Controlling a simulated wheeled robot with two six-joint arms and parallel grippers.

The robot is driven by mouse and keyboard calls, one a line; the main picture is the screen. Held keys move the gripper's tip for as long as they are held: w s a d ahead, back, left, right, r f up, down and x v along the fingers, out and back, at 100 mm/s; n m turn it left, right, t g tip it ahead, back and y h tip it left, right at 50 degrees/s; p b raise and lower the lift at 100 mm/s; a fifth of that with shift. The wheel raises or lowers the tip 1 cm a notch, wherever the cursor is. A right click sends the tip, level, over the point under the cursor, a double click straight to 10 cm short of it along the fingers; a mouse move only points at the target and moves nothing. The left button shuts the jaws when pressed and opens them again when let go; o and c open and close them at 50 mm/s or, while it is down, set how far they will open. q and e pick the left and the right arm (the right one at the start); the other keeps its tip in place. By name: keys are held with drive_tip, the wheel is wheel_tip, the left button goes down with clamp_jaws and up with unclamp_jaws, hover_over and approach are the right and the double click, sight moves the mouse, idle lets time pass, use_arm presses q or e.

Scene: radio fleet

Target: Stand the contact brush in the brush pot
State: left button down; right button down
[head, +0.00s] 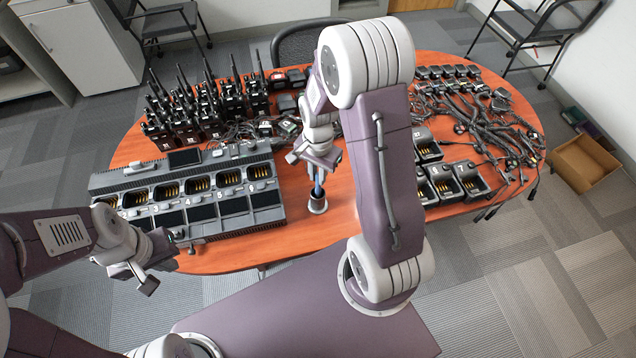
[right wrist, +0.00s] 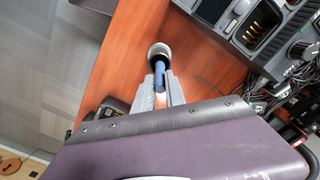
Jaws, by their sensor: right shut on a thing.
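The contact brush shows as a blue handle (head: 318,189), upright or nearly so, with its lower end at the mouth of the brush pot. The brush pot (head: 317,207) is a small round grey cup near the table's front edge, right of the large charger. My right gripper (head: 318,168) is shut on the brush above the pot. In the right wrist view the brush (right wrist: 159,72) lies between the fingers (right wrist: 160,88), in line with the pot (right wrist: 158,49). I cannot tell how deep its hidden lower end is. My left gripper (head: 146,277) looks open and empty, off the table's front left.
A long multi-slot charger (head: 215,222) stands left of the pot. Several radios (head: 200,108) stand behind it. Single chargers (head: 466,178) and tangled cables (head: 480,120) fill the table's right side. The wooden table (head: 290,232) is bare around the pot.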

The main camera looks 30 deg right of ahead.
sight(318, 193)
drive_tip(key=shift+f, duration=1.8)
drive_tip(key=shift+s+f, duration=0.1)
drive_tip(key=c, duration=1.4)
unclamp_jaws()
wheel_tip(318, 193, up, 12)
drive_tip(key=shift+r+p, duration=0.25)
drive_tip(key=shift+p, duration=0.1)
drive_tip(key=s+a+n, duration=0.1)
drive_tip(key=s+n, duration=0.1)
drive_tip(key=n, duration=0.2)
drive_tip(key=s+a+f+n, duration=0.1)
drive_tip(key=s+a+n, duration=0.1)
drive_tip(key=s+n, duration=0.1)
drive_tip(key=s+a+f+n+t, duration=0.1)
drive_tip(key=s+a+n, duration=0.1)
drive_tip(key=s+n, duration=0.1)
drive_tip(key=shift+s+n, duration=0.15)
drive_tip(key=shift+n, duration=0.65)
